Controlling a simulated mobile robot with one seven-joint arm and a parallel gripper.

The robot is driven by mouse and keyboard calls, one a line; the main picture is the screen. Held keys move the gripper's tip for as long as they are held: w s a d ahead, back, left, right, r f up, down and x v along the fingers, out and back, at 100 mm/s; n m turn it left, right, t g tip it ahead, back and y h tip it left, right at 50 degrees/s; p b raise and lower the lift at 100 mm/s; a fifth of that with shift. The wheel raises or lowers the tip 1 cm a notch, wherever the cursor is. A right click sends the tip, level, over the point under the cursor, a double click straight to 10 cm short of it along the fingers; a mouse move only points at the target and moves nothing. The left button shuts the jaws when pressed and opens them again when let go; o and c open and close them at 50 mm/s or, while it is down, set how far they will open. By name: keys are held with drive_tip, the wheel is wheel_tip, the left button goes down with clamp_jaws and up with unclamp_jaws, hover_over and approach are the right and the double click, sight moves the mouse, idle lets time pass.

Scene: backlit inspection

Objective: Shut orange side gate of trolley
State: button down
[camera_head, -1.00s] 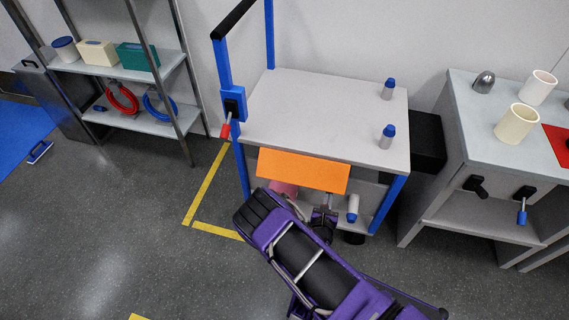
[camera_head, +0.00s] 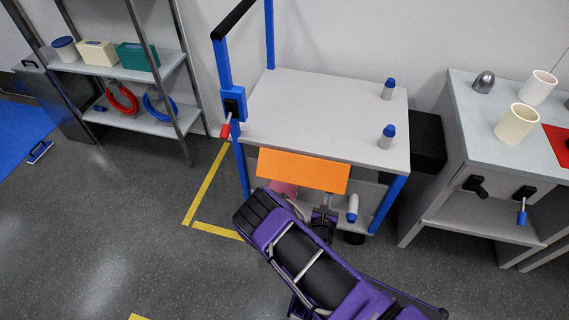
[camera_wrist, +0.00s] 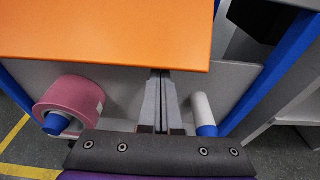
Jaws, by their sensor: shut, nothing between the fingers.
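The orange side gate (camera_head: 302,171) is a flat panel at the front side of the trolley (camera_head: 320,105), just below its grey top. It slopes outward from the trolley. In the wrist view the orange gate (camera_wrist: 110,30) fills the upper part. My gripper (camera_wrist: 160,72) is shut and empty. Its fingertips reach the gate's lower edge and seem to pass under it; whether they touch it I cannot tell. In the head view my arm comes from the lower right to below the gate, and the fingers are mostly hidden.
A pink roll (camera_wrist: 70,105) and a white cylinder with a blue end (camera_wrist: 204,112) lie on the lower shelf, either side of my fingers. A red-handled latch (camera_head: 228,125) is on the left post. A grey bench (camera_head: 480,130) stands right.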

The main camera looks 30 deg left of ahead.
sight(330, 189)
drive_tip(key=shift+r, duration=0.1)
idle(0.5)
drive_tip(key=shift+s+d+r+p, duration=0.15)
drive_tip(key=shift+s+r+p, duration=0.45)
drive_tip(key=shift+r+p, duration=0.35)
drive_tip(key=shift+w, duration=0.1)
drive_tip(key=shift+s+r+p, duration=0.3)
drive_tip(key=shift+r+p, duration=0.45)
drive_tip(key=shift+p, duration=0.1)
drive_tip(key=shift+s+d+r+p, duration=0.1)
drive_tip(key=shift+s+r+p, duration=0.15)
drive_tip(key=shift+r+p, duration=0.2)
drive_tip(key=shift+s+f, duration=0.1)
